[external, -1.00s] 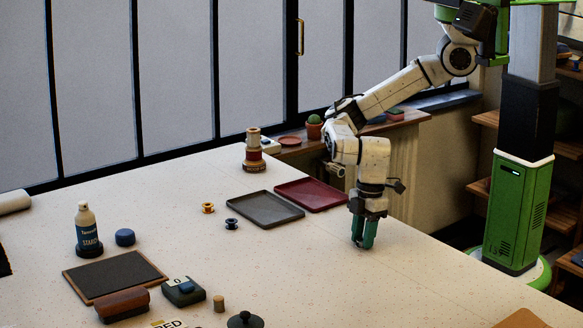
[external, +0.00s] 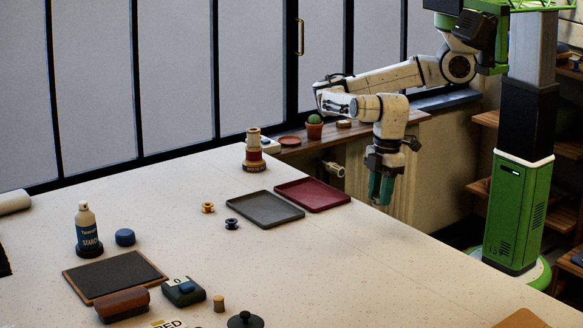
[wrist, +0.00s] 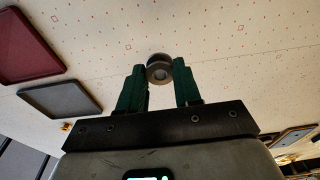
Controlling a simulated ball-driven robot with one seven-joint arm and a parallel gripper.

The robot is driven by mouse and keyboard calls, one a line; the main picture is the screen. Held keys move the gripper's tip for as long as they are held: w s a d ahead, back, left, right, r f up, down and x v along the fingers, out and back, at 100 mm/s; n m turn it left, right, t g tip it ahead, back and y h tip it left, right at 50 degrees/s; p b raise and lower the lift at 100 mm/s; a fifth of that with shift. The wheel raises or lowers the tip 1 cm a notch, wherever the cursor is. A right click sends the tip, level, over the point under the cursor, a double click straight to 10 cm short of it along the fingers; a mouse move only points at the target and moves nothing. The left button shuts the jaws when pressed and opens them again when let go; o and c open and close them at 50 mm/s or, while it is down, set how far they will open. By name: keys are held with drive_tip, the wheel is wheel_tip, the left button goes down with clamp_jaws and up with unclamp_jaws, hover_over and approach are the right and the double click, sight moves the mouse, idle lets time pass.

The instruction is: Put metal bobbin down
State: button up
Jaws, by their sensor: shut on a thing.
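My gripper (external: 381,188) is raised above the right edge of the table, to the right of the red tray. In the wrist view my gripper (wrist: 160,78) has its green fingers shut on the metal bobbin (wrist: 159,69), a grey round piece with a dark centre, held at the fingertips. In the external view the bobbin cannot be made out between the fingers.
The red tray (external: 313,195) and the grey tray (external: 264,208) lie empty on the table (external: 330,265). An orange bobbin (external: 208,207) and a dark blue bobbin (external: 232,224) stand left of the grey tray. A spool stack (external: 254,152) stands behind.

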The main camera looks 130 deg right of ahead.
drive_tip(key=s+d+r+b, duration=0.1)
drive_tip(key=s+r+b, duration=0.15)
drive_tip(key=s, duration=0.55)
drive_tip(key=w+d+m+b, duration=0.1)
drive_tip(key=w+d+m, duration=0.2)
drive_tip(key=d, duration=0.7)
drive_tip(key=w+d+m, duration=0.3)
drive_tip(key=w+d, duration=0.1)
drive_tip(key=d, duration=0.5)
drive_tip(key=s+d+r+m+h+b, duration=0.1)
drive_tip(key=s+d+m, duration=0.2)
drive_tip(key=d, duration=0.9)
drive_tip(key=s+d+m+b, duration=0.1)
drive_tip(key=s+d+m, duration=0.15)
drive_tip(key=d, duration=0.85)
drive_tip(key=p, duration=0.3)
hover_over(247, 181)
drive_tip(key=shift+g, duration=0.3)
drive_tip(key=f, duration=0.6)
drive_tip(key=a+f, duration=0.1)
drive_tip(key=f, duration=0.2)
drive_tip(key=shift+s, duration=0.35)
drive_tip(key=shift+w+d+f+p, duration=0.2)
drive_tip(key=shift+w+f+p, duration=0.15)
drive_tip(key=shift+f, duration=0.35)
drive_tip(key=shift+f+p, duration=0.4)
drive_tip(key=shift+f, duration=0.85)
drive_tip(key=shift+f, duration=0.1)
